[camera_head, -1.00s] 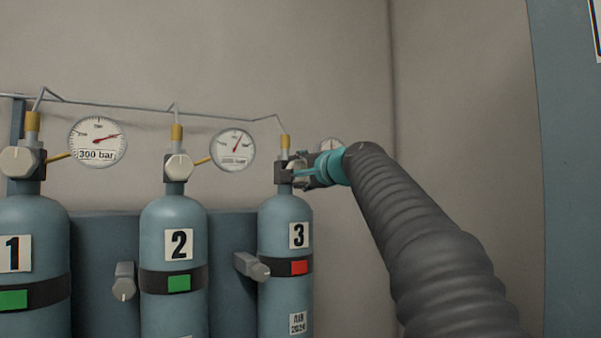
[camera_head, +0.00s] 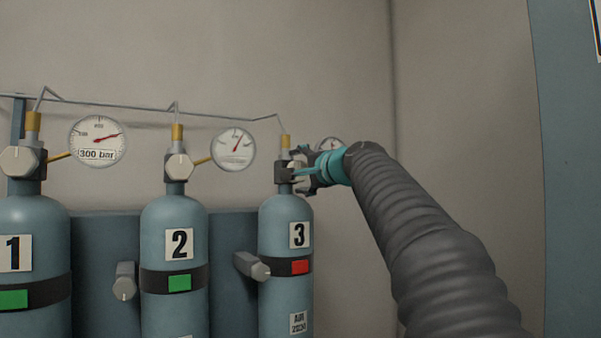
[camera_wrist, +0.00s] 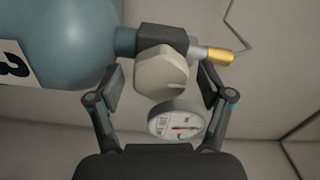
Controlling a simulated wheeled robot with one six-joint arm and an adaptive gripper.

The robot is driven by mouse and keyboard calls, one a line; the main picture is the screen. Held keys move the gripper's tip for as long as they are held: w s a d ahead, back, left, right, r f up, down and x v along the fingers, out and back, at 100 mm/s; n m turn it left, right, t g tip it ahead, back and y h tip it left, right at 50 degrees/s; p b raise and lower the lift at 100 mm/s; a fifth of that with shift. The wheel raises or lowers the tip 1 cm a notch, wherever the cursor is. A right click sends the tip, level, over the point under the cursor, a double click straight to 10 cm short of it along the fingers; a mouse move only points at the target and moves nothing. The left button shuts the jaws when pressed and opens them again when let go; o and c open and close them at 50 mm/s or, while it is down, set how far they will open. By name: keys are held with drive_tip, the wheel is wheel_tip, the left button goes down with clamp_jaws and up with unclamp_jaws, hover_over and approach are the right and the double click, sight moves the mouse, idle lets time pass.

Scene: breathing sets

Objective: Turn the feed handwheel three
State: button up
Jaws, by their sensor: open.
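Cylinder three (camera_head: 285,225) is blue-grey, with a "3" label and a red tag, at the right end of the row; its shoulder shows at the left of the wrist view (camera_wrist: 65,40). Its handwheel (camera_wrist: 162,72) is a pale faceted knob on a dark valve block (camera_wrist: 155,37). In the head view my gripper hides most of this handwheel. My gripper (camera_wrist: 161,82) is open. Its two fingers stand on either side of the handwheel, apart from it as far as I can tell.
Cylinder one (camera_head: 30,265) and cylinder two (camera_head: 172,225), both with green tags, stand to the left. A small gauge (camera_wrist: 177,124) sits below the handwheel in the wrist view, between the fingers. A thin pipe (camera_head: 140,106) runs above.

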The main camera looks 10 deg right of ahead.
drive_tip(key=v, duration=1.2)
drive_tip(key=shift+r, duration=0.1)
